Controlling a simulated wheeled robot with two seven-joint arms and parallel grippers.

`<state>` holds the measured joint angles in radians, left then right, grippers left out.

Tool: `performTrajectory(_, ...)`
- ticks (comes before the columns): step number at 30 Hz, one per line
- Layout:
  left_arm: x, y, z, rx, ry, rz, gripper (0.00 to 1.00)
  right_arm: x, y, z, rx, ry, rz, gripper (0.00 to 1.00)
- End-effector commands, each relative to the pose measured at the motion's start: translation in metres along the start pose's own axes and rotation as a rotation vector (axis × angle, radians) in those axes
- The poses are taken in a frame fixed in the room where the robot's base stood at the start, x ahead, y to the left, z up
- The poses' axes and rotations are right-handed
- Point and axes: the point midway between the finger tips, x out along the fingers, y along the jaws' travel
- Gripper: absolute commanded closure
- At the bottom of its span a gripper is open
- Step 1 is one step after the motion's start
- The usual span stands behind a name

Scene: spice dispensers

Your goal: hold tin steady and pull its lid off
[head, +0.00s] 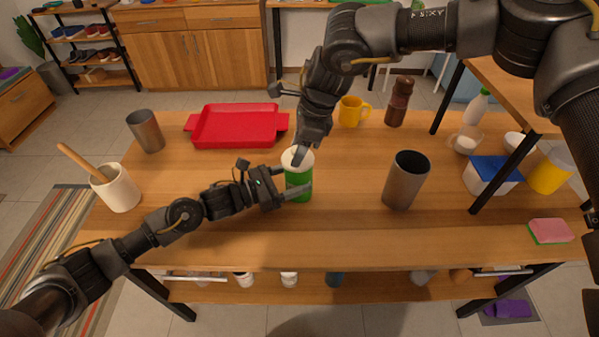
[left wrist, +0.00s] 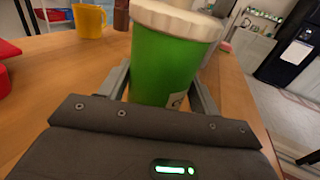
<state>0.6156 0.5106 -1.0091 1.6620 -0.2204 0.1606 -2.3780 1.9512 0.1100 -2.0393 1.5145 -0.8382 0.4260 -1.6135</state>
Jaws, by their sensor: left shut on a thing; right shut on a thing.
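The green tin (head: 298,182) stands upright on the wooden table near its middle. Its cream-white lid (head: 291,158) sits at the tin's top, and in the left wrist view the lid (left wrist: 178,20) shows a ridged rim over the green body (left wrist: 170,68). My left gripper (head: 297,191) is shut around the tin's lower body from the left. In the left wrist view its fingers (left wrist: 160,92) flank the tin. My right gripper (head: 299,156) comes down from above and is shut on the lid, hiding part of it. I cannot tell whether the lid is still fully seated.
A red tray (head: 238,126) lies behind the tin. A grey cup (head: 405,180) stands to its right, and a yellow mug (head: 352,111) and brown grinder (head: 399,101) stand behind. A cream crock (head: 116,188) and another grey cup (head: 146,131) are at left. The table front is clear.

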Motion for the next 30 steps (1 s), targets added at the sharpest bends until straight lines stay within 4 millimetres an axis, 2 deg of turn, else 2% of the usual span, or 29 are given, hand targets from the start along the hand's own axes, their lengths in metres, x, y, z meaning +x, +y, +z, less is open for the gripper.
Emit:
performTrajectory(1, 0.004, -0.009, 0.001, -0.001, -0.012, -0.023, 0.55, 0.009, 0.003, -0.004, 0.000, 0.011, 0.011, 0.75)
performTrajectory(2, 0.004, -0.009, 0.001, -0.001, -0.012, -0.023, 0.55, 0.008, 0.003, -0.004, 0.000, 0.011, 0.011, 0.77)
performTrajectory(5, 0.004, -0.009, 0.001, -0.001, -0.011, -0.023, 0.55, 0.005, 0.003, -0.004, 0.001, 0.011, 0.011, 0.89)
performTrajectory(6, 0.004, -0.009, 0.001, -0.002, -0.011, -0.023, 0.55, 0.004, 0.003, -0.003, 0.001, 0.011, 0.011, 0.95)
performTrajectory(17, 0.002, -0.006, 0.000, -0.002, -0.005, -0.016, 0.55, -0.009, 0.002, 0.001, 0.003, 0.005, 0.009, 0.95)
performTrajectory(30, 0.000, -0.003, -0.002, -0.002, 0.001, -0.006, 0.56, -0.046, 0.001, 0.013, 0.003, 0.002, 0.006, 0.95)
